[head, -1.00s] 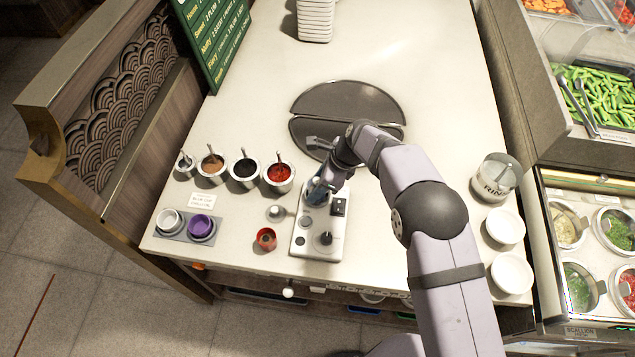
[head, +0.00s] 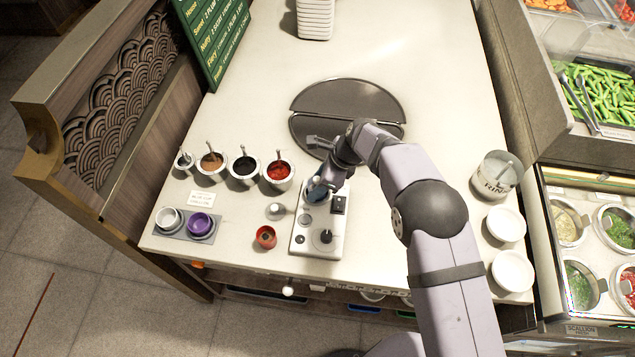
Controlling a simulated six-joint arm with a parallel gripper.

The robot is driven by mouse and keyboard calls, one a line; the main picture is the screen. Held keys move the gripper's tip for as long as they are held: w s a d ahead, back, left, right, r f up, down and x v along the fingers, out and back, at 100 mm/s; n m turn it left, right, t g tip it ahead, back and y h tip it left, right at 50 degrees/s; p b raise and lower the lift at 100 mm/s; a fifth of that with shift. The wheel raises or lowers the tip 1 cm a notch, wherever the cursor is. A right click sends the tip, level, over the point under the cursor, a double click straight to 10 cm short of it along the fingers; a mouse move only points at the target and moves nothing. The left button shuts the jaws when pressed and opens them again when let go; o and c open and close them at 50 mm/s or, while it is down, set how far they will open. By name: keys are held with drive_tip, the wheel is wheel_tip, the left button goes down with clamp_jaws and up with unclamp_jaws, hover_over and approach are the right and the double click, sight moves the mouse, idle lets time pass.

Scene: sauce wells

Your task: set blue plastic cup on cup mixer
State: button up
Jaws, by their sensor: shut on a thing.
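The blue plastic cup (head: 316,193) is at the far end of the cup mixer, at or just above its top. Whether it touches the mixer I cannot tell. My gripper (head: 322,184) is shut on the cup from behind and above, and its fingers partly hide the cup. The cup mixer (head: 317,244) is a white box near the counter's front edge, with a black knob, a black switch panel and round spots on its top.
A red cup (head: 265,237) and a small grey knob-like piece (head: 275,211) stand left of the mixer. A tray (head: 183,234) holds a white and a purple cup. Several sauce wells (head: 245,168) line the back left. White bowls (head: 506,224) stand at right.

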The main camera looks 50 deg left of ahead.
drive_tip(key=shift+f+b, duration=0.25)
drive_tip(key=shift+b, duration=0.05)
drive_tip(key=o, duration=1.2)
drive_tip(key=shift+c, duration=0.2)
drive_tip(key=shift+r+p, duration=2.7)
drive_tip(key=shift+r, duration=1.3)
